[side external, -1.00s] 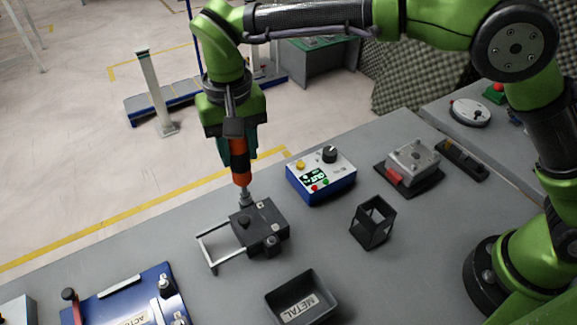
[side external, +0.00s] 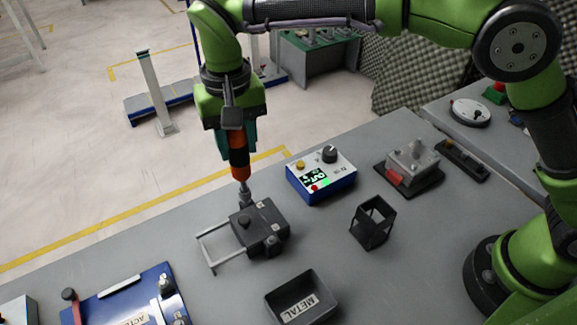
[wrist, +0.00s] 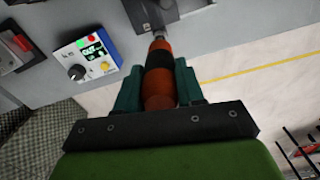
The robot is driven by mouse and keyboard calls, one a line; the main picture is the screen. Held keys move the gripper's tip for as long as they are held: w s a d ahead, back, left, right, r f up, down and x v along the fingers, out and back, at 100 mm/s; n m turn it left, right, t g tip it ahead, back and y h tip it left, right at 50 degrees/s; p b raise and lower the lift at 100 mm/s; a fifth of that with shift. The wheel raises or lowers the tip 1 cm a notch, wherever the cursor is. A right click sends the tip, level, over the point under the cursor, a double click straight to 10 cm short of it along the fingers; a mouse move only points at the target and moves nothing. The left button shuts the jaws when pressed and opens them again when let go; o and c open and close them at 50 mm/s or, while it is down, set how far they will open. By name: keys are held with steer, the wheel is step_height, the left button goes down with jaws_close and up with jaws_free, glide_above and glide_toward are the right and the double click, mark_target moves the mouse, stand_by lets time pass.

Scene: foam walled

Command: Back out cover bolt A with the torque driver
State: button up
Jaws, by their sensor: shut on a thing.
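My gripper (side external: 236,150) is shut on the orange and black torque driver (side external: 239,165), which points down. The wrist view also shows the driver (wrist: 159,75) between the teal fingers of my gripper (wrist: 158,85). The driver's metal tip (side external: 245,193) is at the back left corner of the dark cover block (side external: 262,228). I cannot tell whether it sits on a bolt head; the tip hides that spot. Other bolts or knobs show on the block, with one dark knob at its left and one at its front corner.
A blue controller box (side external: 321,181) with a lit green display stands right of the block. An empty black frame holder (side external: 372,222) and a dark METAL bin (side external: 300,299) stand in front. A blue fixture plate (side external: 130,299) lies front left. A light metal bracket (side external: 212,250) extends from the block's left.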

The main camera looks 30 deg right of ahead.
steer(key=shift+r, duration=2.05)
